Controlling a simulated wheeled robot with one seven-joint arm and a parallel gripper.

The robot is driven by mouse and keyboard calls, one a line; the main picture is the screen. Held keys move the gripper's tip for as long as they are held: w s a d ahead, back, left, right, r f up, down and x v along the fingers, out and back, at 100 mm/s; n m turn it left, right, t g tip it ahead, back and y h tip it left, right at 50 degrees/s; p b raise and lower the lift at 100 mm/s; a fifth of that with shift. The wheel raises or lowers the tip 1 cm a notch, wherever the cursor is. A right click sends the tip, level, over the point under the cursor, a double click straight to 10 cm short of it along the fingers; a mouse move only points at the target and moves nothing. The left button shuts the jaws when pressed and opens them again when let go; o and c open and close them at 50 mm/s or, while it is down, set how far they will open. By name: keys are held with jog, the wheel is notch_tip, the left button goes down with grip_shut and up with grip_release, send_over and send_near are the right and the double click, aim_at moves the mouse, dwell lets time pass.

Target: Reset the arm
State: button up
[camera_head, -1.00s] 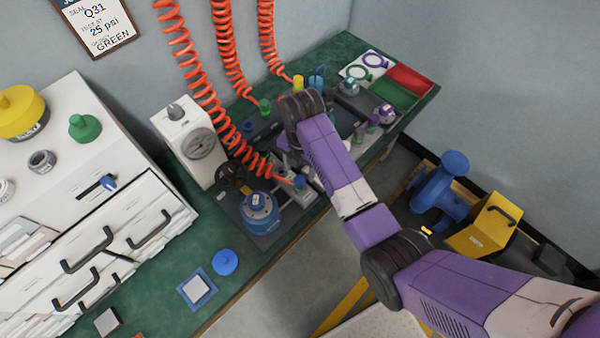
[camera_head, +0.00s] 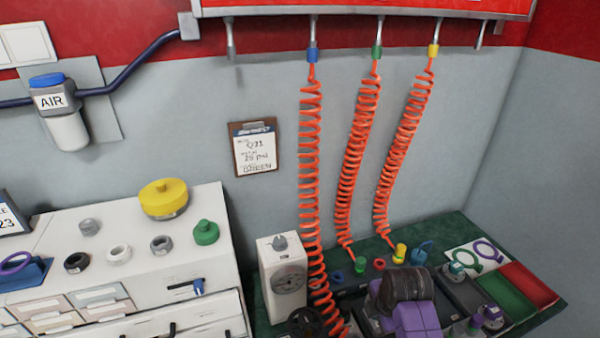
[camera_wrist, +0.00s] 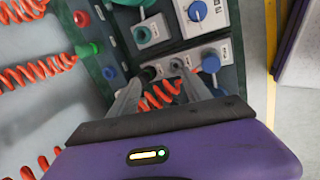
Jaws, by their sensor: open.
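My gripper (camera_wrist: 158,88) shows in the wrist view with its two grey fingers apart and nothing between them. It is above the test bench, over a grey panel (camera_wrist: 180,55) with fittings and blue knobs. An orange coiled hose (camera_wrist: 160,97) passes beneath the fingers. In the head view my purple arm (camera_head: 415,318) reaches over the right part of the green bench, and its dark joint (camera_head: 405,285) hides part of the equipment. The fingertips are hidden in the head view.
Orange coiled hoses (camera_head: 310,150) hang from the red overhead rail. A white gauge box (camera_head: 285,278) stands left of the arm. A white drawer cabinet (camera_head: 125,235) with a yellow cap (camera_head: 163,197) and a green knob (camera_head: 206,232) is at left. A clipboard (camera_head: 254,148) hangs on the wall.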

jog(key=s+r+m+t, duration=0.5)
jog(key=s+r+m, duration=0.2)
jog(key=s, duration=0.4)
jog(key=s+r+m+t, duration=0.4)
jog(key=s+r+m, duration=0.2)
jog(key=s, duration=0.5)
jog(key=s+r+m+t, duration=0.5)
jog(key=s+r+m, duration=0.2)
jog(key=s, duration=0.5)
jog(key=s+f+g, duration=0.1)
jog(key=s+g, duration=0.1)
jog(key=s, duration=0.5)
jog(key=shift+s+g, duration=0.3)
jog(key=shift+g, duration=0.1)
